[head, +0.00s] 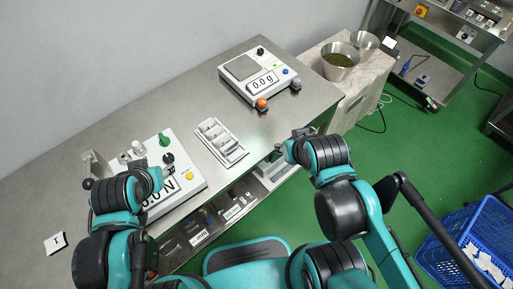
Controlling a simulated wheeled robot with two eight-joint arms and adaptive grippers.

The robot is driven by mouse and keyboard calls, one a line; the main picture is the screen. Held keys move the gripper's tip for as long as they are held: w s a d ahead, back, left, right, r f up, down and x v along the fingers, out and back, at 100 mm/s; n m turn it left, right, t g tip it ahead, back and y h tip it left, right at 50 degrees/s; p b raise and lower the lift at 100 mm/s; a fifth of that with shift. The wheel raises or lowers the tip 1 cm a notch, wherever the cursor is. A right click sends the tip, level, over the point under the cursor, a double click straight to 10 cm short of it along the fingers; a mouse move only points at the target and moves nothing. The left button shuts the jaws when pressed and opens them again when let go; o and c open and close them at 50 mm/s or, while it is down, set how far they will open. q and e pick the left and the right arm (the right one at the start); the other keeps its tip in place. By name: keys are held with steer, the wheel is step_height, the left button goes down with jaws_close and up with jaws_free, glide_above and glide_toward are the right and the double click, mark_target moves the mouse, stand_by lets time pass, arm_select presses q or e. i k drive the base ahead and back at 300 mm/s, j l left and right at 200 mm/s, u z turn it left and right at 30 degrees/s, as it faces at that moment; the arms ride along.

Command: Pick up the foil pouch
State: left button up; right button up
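I cannot make out a foil pouch for certain in the head view. My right gripper (287,143) is small and dark at the table's front edge, right of the white compartment tray (236,155). I cannot tell whether its fingers are open or shut, and I see nothing clearly held. My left arm reaches over the force gauge with the "0.0 N" display (190,184) at the left of the table. The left gripper's fingers are not clear there, and the wrist covers part of the gauge.
A scale (240,68) reading 0.0 g stands at the far end of the steel table (150,105). A white card (55,243) lies at left. Bowls (340,60) stand beyond the table. Small bins (200,238) sit below its front edge. A blue basket (440,262) of white pieces stands right.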

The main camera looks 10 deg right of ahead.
mark_target(233, 147)
steer(key=l, duration=0.7)
steer(key=i+l+z, duration=0.15)
steer(key=l, duration=0.55)
steer(key=k, duration=0.05)
